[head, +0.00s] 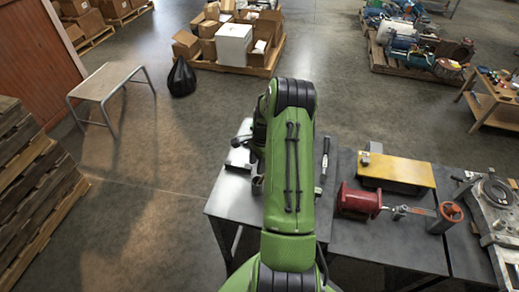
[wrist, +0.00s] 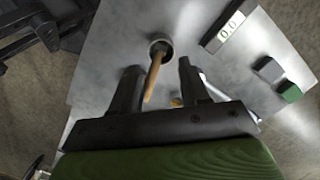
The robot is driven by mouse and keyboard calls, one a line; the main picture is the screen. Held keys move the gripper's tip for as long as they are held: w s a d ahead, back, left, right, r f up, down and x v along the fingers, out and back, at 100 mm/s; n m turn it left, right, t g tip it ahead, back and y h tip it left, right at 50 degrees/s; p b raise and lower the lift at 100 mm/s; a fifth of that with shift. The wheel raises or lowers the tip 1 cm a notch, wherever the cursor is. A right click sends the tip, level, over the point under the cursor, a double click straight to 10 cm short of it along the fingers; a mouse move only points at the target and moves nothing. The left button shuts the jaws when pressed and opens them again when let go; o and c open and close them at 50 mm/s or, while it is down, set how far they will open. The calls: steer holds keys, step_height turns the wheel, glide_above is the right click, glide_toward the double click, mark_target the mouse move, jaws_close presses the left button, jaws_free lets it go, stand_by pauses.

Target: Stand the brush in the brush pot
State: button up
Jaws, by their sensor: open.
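In the wrist view, the brush (wrist: 153,80) shows as a light wooden handle. Its far end is inside the mouth of the round metal brush pot (wrist: 160,44), and the handle leans out over the rim towards me. The bristles are not visible. My gripper (wrist: 158,68) is open, with one dark finger on each side of the handle and a visible gap to both. In the head view, part of the pot (head: 257,185) shows at the left edge of my green arm, which hides the brush. The gripper is mostly hidden there too.
The pot stands on a grey metal table (head: 230,200). A digital display (wrist: 230,27) reading 0.0 and a grey-and-green block (wrist: 289,92) lie to the pot's right. A red vise-like tool (head: 358,202) and a yellow-topped box (head: 398,170) stand right of my arm.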

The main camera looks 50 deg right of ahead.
step_height(320, 180, up, 13)
steer(key=d+p, duration=0.1)
steer(key=shift+s+d, duration=0.3)
steer(key=shift+d, duration=0.1)
stand_by(0.5)
